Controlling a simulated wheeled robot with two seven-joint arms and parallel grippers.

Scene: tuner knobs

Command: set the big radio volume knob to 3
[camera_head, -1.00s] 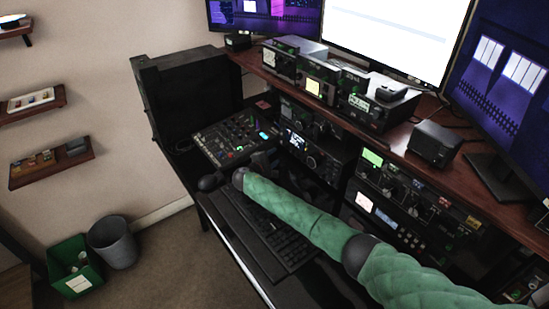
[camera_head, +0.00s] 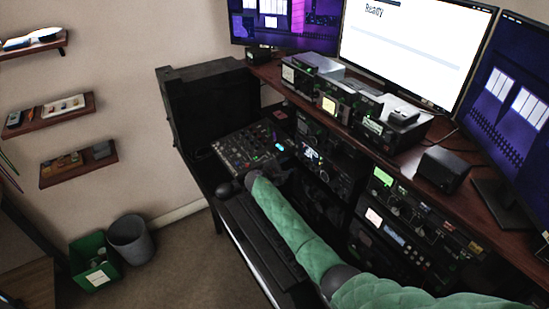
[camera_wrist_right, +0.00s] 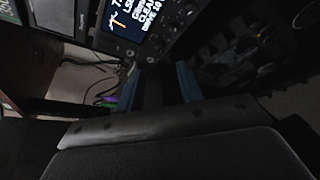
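A black radio (camera_head: 318,165) with a small lit blue screen sits in the rack, and a large round knob shows on its front. Its lit screen with white text (camera_wrist_right: 135,18) and a few small knobs show at the top of the right wrist view. I cannot tell which knob is the volume knob, nor read its setting. My right gripper (camera_wrist_right: 160,82) is open, its two blue-edged fingers apart with nothing seen between them. It is below the radio's screen in that view and touches no knob that I can see. My left gripper is out of view.
A mixer panel (camera_head: 250,147) lies left of the radio. A radio with a green display (camera_head: 382,177) is to its right. A keyboard (camera_head: 262,235) lies beneath my green right arm. Smaller radios (camera_head: 332,104) and a black box (camera_head: 443,169) stand on the shelf above. Cables hang nearby.

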